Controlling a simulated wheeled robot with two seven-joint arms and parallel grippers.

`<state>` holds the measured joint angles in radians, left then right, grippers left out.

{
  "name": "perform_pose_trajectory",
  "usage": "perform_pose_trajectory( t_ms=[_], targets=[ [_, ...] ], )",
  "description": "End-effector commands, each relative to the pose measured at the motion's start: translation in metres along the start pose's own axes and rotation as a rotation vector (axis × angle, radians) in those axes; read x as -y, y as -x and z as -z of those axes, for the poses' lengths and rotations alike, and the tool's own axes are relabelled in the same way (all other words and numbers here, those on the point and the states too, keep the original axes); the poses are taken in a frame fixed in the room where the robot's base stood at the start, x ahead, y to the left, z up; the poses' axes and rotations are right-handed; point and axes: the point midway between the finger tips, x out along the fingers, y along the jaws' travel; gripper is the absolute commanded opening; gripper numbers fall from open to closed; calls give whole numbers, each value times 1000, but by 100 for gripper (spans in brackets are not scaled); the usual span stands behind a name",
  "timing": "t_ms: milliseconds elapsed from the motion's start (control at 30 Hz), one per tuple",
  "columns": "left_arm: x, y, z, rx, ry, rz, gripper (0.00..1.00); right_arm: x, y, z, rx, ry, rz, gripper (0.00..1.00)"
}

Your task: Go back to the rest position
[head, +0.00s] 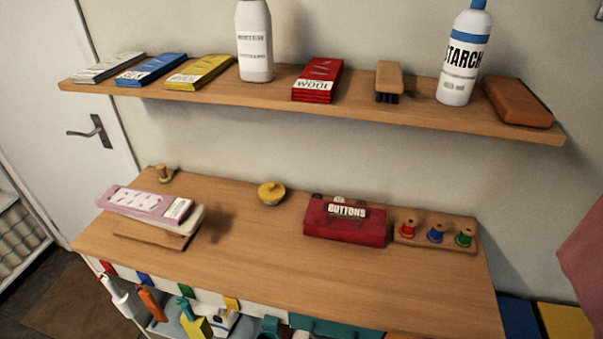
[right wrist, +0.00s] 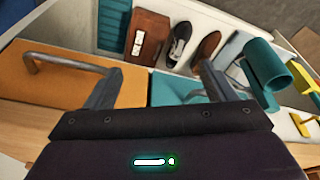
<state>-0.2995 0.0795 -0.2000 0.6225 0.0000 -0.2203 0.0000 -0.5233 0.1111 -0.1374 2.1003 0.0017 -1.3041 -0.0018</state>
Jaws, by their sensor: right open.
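My right gripper (right wrist: 160,84) shows in the right wrist view with its two grey fingers wide apart and nothing between them. It is over the front of the unit, near an orange panel (right wrist: 62,82) and a teal panel (right wrist: 175,88). Neither of my grippers shows in the head view, and my left gripper is in no view.
In the head view, the wooden worktop (head: 300,278) bears a red buttons box (head: 340,222), a spool rack (head: 437,232), a yellow pot (head: 271,193) and a pink pack (head: 145,204). A loaded shelf (head: 215,98) hangs above. A teal cylinder (right wrist: 270,68) is near my right finger.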

Motion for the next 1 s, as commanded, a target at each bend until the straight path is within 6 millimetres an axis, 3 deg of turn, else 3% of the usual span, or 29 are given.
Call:
perform_pose_trajectory(
  t_ms=[33,167,267,400,500,600,733,867,1000],
  targets=[
    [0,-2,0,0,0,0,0,1,-28,-10,17,2,2,78],
    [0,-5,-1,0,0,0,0,4,-100,-41,44,6,6,78],
    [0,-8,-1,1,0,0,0,7,-155,-76,66,10,8,78],
    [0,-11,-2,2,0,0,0,10,-218,-136,97,17,12,78],
    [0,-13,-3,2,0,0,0,12,-254,-185,120,23,14,78],
    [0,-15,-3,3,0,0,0,12,-278,-234,140,28,16,78],
    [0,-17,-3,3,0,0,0,12,-294,-286,159,33,17,78],
    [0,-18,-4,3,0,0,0,12,-300,-316,168,36,18,78],
    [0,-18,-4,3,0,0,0,12,-300,-326,171,38,18,78]
  ],
)
